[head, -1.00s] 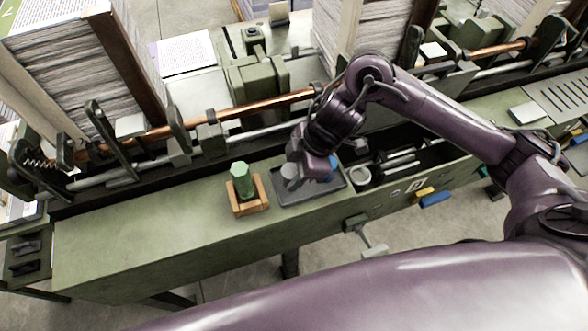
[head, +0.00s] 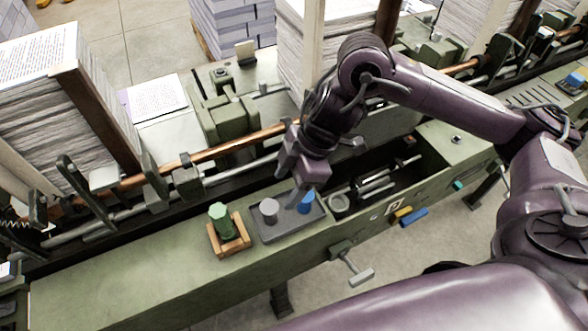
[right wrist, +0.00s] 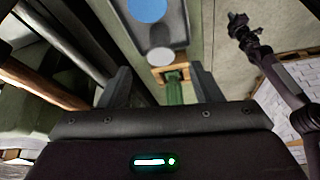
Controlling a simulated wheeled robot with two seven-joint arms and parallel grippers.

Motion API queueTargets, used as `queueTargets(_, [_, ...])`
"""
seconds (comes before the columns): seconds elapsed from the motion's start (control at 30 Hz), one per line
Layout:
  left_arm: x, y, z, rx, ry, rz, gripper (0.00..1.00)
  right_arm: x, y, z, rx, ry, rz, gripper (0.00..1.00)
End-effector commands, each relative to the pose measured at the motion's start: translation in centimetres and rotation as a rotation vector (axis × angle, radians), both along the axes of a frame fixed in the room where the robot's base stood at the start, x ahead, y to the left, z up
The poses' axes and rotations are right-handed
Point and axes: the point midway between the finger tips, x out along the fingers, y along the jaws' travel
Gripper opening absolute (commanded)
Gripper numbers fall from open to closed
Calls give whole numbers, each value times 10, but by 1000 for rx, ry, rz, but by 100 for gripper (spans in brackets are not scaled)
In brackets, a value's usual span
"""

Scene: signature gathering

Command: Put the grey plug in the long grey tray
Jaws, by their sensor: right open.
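The grey plug (head: 269,210) stands upright in the left part of the long grey tray (head: 283,232), on the green machine ledge. A blue plug (head: 306,204) stands to its right in the same tray. My right gripper (head: 297,194) is open and empty above the tray, apart from the grey plug. In the right wrist view, the grey plug (right wrist: 160,56) shows as a pale disc beyond the open fingers (right wrist: 163,82). The blue plug (right wrist: 147,8) is cut by the top edge there.
A green octagonal-topped piece (head: 221,219) stands on a wooden base (head: 232,245) left of the tray. A round metal cup (head: 339,205) and an open trough with metal rods (head: 375,185) lie to the right. A copper rod (head: 225,146) and paper stacks stand behind. The ledge's left part is clear.

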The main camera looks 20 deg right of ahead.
Motion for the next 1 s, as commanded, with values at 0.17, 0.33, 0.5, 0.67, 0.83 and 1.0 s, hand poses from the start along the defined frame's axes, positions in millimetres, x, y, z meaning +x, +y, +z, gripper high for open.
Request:
queueTargets(0.17, [0,0,3,0,0,-1,0,-1,-10,23,-1,-3,0,58])
queueTargets(0.33, [0,1,4,1,1,-1,0,-2,-13,31,0,0,0,58])
queueTargets(0.5, [0,1,4,1,0,-1,0,-3,-14,31,0,1,0,58])
queueTargets(0.67, [0,1,4,1,0,-1,0,-2,-13,31,0,1,0,58])
queueTargets(0.83, [0,1,4,1,0,-1,0,-2,-13,31,0,1,0,58])
queueTargets(1.0, [3,1,4,1,-5,-1,0,-3,-13,31,0,1,0,58])
